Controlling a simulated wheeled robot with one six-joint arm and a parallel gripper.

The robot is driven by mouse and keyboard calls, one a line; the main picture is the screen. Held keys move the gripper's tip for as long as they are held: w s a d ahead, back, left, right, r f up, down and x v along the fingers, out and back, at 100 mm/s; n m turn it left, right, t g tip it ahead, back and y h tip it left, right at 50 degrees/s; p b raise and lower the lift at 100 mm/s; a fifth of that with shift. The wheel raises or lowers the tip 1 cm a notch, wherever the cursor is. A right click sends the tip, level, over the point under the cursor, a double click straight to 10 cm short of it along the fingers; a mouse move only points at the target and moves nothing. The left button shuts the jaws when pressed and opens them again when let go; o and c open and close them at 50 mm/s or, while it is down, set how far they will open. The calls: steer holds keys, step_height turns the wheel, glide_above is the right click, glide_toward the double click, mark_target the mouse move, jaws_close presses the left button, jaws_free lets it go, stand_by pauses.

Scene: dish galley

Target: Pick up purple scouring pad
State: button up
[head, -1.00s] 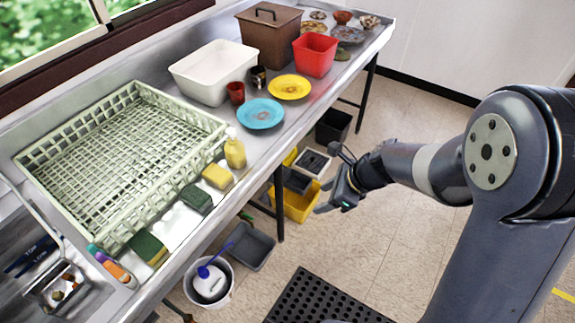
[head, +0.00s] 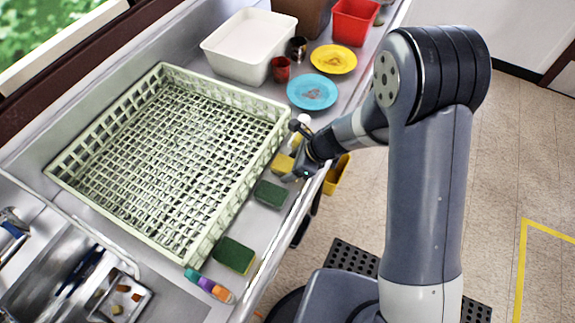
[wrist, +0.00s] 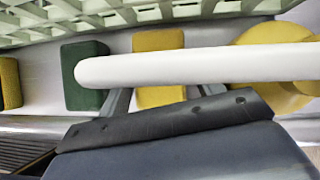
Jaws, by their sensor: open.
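In the head view, a small purple pad (head: 206,284) lies near the counter's front edge, between a teal piece (head: 192,274) and an orange piece (head: 222,294). It does not show in the wrist view. My gripper (head: 291,172) is open at the front edge of the counter, beside the yellow sponge (head: 281,163), well up and to the right of the purple pad. In the wrist view, a green pad (wrist: 88,98) and the yellow sponge (wrist: 158,97) lie beyond my gripper. Nothing shows held between the fingers.
A pale green dish rack (head: 226,228) fills the middle of the counter. A dark green pad (head: 234,256) and another green pad (head: 270,194) lie along its front side. A blue plate (head: 311,92), yellow plate (head: 334,59) and white tub (head: 245,69) stand farther back.

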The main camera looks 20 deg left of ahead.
steer(key=shift+a+f, duration=0.1)
steer(key=shift+c, duration=0.5)
steer(key=c, duration=0.7)
steer(key=shift+d+r+b, duration=0.2)
steer(key=shift+r+b, duration=0.05)
steer(key=shift+b, duration=0.05)
step_height(320, 180, up, 6)
steer(key=shift+r, duration=0.2)
steer(key=s+d+b, duration=0.1)
steer(key=d+b, duration=0.4)
steer(key=d, duration=1.4)
steer(key=shift+s+d, duration=0.3)
steer(key=shift+s, duration=0.05)
